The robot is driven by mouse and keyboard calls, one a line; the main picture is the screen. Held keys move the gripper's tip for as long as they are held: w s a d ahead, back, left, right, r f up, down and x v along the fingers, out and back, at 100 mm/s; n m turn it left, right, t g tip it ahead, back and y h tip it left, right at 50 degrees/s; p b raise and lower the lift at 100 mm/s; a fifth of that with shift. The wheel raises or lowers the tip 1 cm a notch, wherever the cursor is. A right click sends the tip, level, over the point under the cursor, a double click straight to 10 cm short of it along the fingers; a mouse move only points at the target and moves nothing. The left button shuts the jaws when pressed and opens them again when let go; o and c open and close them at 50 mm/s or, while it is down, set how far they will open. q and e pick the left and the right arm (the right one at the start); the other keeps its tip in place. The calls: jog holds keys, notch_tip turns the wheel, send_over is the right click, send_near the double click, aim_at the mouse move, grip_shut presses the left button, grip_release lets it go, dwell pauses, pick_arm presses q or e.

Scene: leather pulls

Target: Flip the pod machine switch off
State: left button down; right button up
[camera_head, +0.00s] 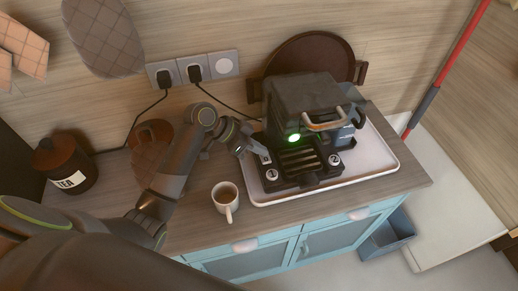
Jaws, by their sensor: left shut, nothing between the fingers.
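The black pod machine (310,95) stands on a white tray (378,158) on the wooden counter. A green light (293,138) glows on its front, and a handle with a pale bar sits at its front top. My left gripper (264,155) is shut and empty at the machine's front left side, close to a small pale part there. I cannot tell whether it touches the machine. The switch itself is too small to make out for certain. My right gripper is not in view.
A white mug (225,197) with a brown drink stands on the counter left of the tray. A dark tea jar (65,163) is at the far left. A round brown tray (315,57) leans on the wall behind. Cords run to wall sockets (194,69).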

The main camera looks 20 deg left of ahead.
pick_arm(q)
jog(key=shift+s+f, duration=0.1)
jog(key=shift+f, duration=0.75)
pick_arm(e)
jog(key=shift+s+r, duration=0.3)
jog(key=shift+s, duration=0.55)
pick_arm(q)
jog(key=shift+d, duration=0.1)
